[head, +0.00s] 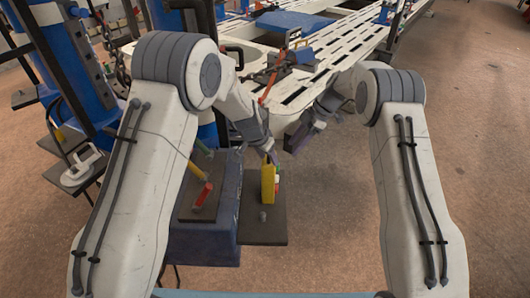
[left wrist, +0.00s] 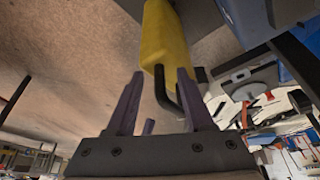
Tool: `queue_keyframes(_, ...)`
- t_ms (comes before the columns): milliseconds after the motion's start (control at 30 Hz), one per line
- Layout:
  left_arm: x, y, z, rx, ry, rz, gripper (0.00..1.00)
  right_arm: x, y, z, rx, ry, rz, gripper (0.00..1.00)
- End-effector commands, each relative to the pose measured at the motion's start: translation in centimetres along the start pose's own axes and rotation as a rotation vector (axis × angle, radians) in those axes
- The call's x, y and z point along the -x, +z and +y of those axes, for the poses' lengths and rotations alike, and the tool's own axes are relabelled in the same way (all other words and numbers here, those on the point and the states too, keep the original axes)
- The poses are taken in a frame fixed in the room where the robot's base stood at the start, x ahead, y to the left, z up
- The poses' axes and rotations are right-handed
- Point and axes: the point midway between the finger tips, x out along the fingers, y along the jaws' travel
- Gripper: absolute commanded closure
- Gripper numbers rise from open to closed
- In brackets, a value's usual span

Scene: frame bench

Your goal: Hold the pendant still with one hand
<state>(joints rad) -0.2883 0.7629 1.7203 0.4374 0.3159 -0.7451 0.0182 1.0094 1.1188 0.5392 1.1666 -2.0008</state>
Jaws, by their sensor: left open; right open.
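The yellow pendant (head: 268,184) stands upright on a small dark plate at the side of the blue bench. In the left wrist view the yellow pendant (left wrist: 166,42) shows large, with a curved black piece at its near end. My left gripper (head: 272,157) is just above and behind it in the head view. In the left wrist view the open purple fingers (left wrist: 161,76) point at the pendant's near end; I cannot tell whether they touch it. My right gripper (head: 302,137) is open and empty, right of the pendant and apart from it.
A red-ended tool (head: 203,195) lies on the dark plate left of the pendant. A white slotted frame table (head: 335,55) stands behind, with a blue block (head: 293,23) on it. Blue cylinders (head: 62,60) stand at left. The floor at right is clear.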

Motion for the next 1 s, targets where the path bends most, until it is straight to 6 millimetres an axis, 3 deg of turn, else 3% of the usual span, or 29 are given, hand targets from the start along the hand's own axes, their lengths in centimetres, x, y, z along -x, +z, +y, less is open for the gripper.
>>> queue_keyframes(233, -0.09, -0.04, 0.0, 0.0, 0.0, 0.001, 0.48, 0.0, 0.0, 0.0, 0.0, 0.0, 0.0, 0.5)
queue_keyframes(267, -0.08, -0.03, 0.0, 0.0, 0.0, 0.001, 0.52, 0.0, -0.01, 0.0, 0.0, 0.0, 0.0, 0.5)
queue_keyframes(300, -0.08, -0.03, -0.01, 0.0, 0.0, 0.001, 0.67, 0.0, -0.01, 0.0, 0.0, 0.0, 0.0, 0.5)
queue_keyframes(400, -0.07, -0.02, -0.02, 0.0, 0.0, 0.001, 1.0, 0.0, -0.02, 0.0, 0.0, 0.0, 0.0, 0.5)
queue_keyframes(1000, -0.04, 0.0, -0.05, 0.001, 0.0, 0.0, 1.0, -0.02, -0.04, 0.01, 0.0, 0.0, 0.0, 0.5)
